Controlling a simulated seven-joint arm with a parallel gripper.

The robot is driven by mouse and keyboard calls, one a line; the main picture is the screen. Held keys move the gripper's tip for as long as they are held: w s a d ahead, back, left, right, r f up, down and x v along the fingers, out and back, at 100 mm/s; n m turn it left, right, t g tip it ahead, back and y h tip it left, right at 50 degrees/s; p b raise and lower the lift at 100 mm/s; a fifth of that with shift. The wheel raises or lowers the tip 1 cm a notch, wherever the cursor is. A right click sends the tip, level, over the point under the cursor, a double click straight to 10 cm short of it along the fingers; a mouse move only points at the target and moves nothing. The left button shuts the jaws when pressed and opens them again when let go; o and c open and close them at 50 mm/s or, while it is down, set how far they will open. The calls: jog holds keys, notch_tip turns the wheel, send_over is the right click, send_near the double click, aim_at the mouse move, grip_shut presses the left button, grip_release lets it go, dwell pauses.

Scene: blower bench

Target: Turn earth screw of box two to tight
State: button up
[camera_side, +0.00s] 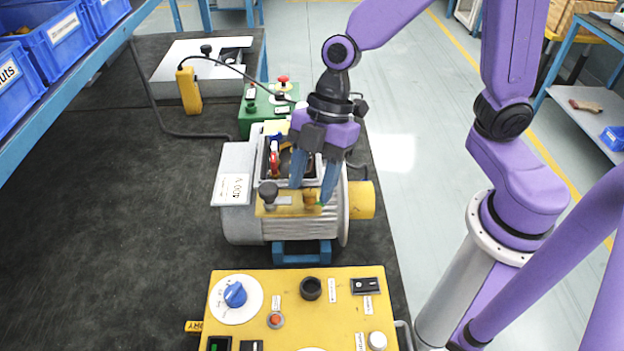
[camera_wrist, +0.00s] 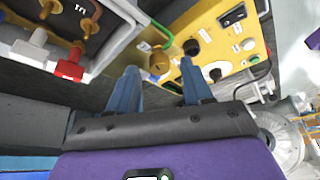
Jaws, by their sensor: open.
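A brass earth screw (camera_side: 310,198) stands on the yellow plate (camera_side: 270,209) at the front of the blower motor's open terminal box (camera_side: 264,165). In the wrist view the brass screw (camera_wrist: 160,63) has a green wire running to it. My gripper (camera_side: 312,193) points down with its two blue fingers apart, one on each side of the screw. In the wrist view my open gripper (camera_wrist: 160,68) shows the screw between the fingertips; I cannot tell whether they touch it. A white label (camera_side: 236,187) on the motor's side is too small to read surely.
A yellow control panel (camera_side: 245,325) lies in front. A green box with a red button (camera_side: 282,84) stands behind. A red terminal (camera_wrist: 70,70) is in the box. The dark bench at left is clear.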

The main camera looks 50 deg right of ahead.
jog(key=shift+a+f, duration=0.1)
jog(key=shift+f, duration=0.2)
grip_shut()
